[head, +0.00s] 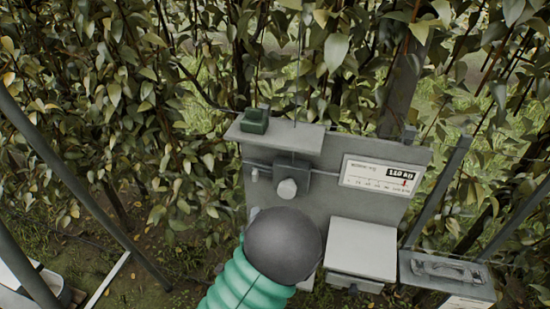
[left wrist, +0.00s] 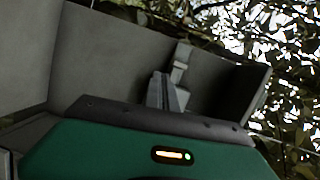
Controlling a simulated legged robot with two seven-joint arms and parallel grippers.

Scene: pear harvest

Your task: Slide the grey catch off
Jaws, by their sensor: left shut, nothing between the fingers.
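My left arm, green with a dark round joint (head: 282,245), reaches up in front of the grey panel (head: 335,190) in the head view and hides part of it. Its fingers do not show there. In the left wrist view my left gripper (left wrist: 164,90) is shut and empty, its grey fingers pointing up. A small light-grey fitting (left wrist: 182,58), possibly the catch, is on the grey surface just beyond and right of the fingertips. I cannot tell whether they touch it. My right gripper is not in view.
The panel carries a shelf with a dark green block (head: 255,121), a round pale knob (head: 287,188), a scale plate (head: 383,178) and a white box (head: 361,249). A grey tray (head: 445,270) stands at right. Leaves crowd behind; poles stand on both sides.

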